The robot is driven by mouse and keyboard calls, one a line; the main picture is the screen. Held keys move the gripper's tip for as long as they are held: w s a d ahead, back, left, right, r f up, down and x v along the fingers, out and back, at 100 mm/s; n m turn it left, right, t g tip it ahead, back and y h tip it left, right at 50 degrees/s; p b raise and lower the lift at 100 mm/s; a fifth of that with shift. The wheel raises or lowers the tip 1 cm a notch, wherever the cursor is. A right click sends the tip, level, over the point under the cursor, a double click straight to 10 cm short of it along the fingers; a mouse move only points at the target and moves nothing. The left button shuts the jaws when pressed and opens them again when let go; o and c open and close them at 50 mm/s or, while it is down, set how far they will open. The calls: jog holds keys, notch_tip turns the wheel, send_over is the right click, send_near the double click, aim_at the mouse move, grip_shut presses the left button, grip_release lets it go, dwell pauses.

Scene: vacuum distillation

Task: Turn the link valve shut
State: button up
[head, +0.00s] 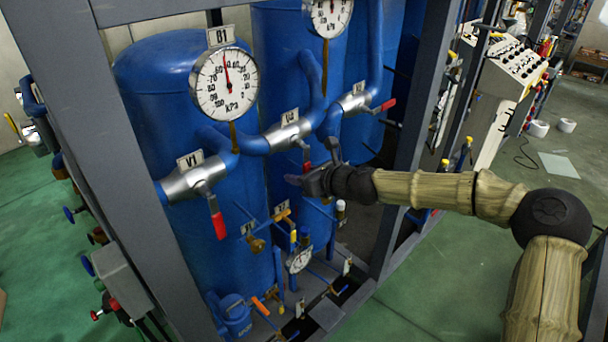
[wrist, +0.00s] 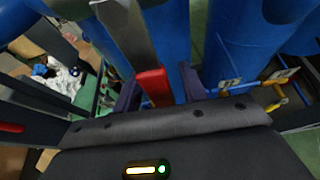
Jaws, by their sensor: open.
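The link valve (head: 288,132) is taken to be the silver middle valve on the blue pipe between the two tanks; its small tag is too blurred to read surely. Its red-tipped lever (head: 307,166) hangs down, across the pipe. My gripper (head: 308,180) is at the lever's lower end in the head view and partly hides it. In the wrist view, the lever's red grip (wrist: 152,86) lies between the two dark fingers of my gripper (wrist: 158,88), nearer the left one. The fingers are apart; whether either touches the grip cannot be told.
Valve V1 (head: 194,181), left, has its red lever hanging down. A third valve (head: 352,106), right, has its red lever pointing right along the pipe. Dial gauges (head: 224,85) stand above. Grey frame posts (head: 98,150) flank the tanks. Small valves and pipes sit below.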

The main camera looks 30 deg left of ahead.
jog(key=shift+d, duration=0.1)
jog(key=b+v, duration=0.5)
jog(key=v, duration=1.2)
jog(key=shift+s+d+f, duration=0.1)
jog(key=shift+s+d, duration=0.05)
jog(key=s+d+f+n+g+h, duration=0.1)
jog(key=s+d+f+n+h, duration=0.15)
jog(key=d+f+n, duration=0.4)
jog(key=s+d+f+n+h, duration=0.2)
jog(key=f+n+h, duration=0.2)
jog(key=f, duration=0.5)
jog(key=s+d+f+n+h, duration=0.1)
jog(key=s+d+n+h, duration=0.2)
jog(key=d, duration=0.8)
jog(key=s+d+f+n+h, duration=0.1)
jog(key=s+d+n+h, duration=0.2)
jog(key=s+d+n, duration=0.4)
jog(key=d+n, duration=0.1)
jog(key=d, duration=0.3)
jog(key=shift+d+g, duration=0.4)
